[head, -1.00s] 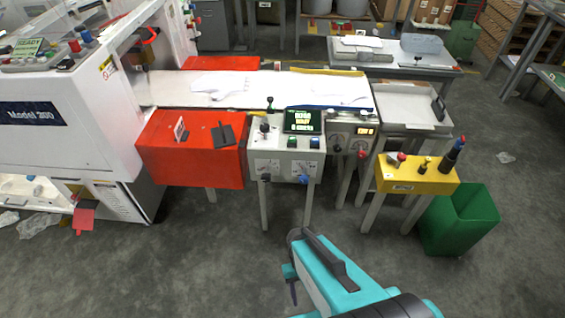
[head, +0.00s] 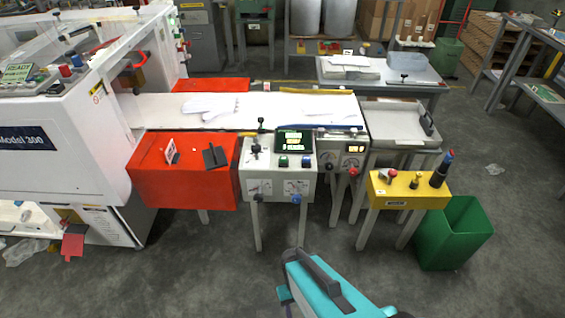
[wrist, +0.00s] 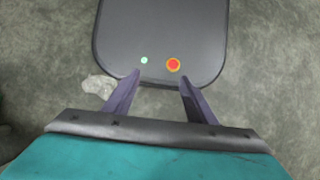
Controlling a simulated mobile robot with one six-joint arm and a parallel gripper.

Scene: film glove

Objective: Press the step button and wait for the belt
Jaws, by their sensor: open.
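The white control box (head: 277,180) stands on legs in front of the belt. Its top has a green button (head: 283,162), a blue button (head: 306,162), a dark knob and a small lit screen (head: 292,141). I cannot read which button is the step button. The white belt (head: 255,102) runs from the machine to the right behind the box. White gloves (head: 205,107) lie on the belt. My gripper (wrist: 159,84) is open and empty in the wrist view, above the floor. In the head view my arm is low in front of the box, apart from it.
An orange-red table (head: 155,182) adjoins the box on the left, with a small card stand and dark holder. A yellow button stand (head: 407,192) and green bin (head: 458,235) stand at right. The large white machine (head: 60,110) fills the left. Grey floor in front is clear.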

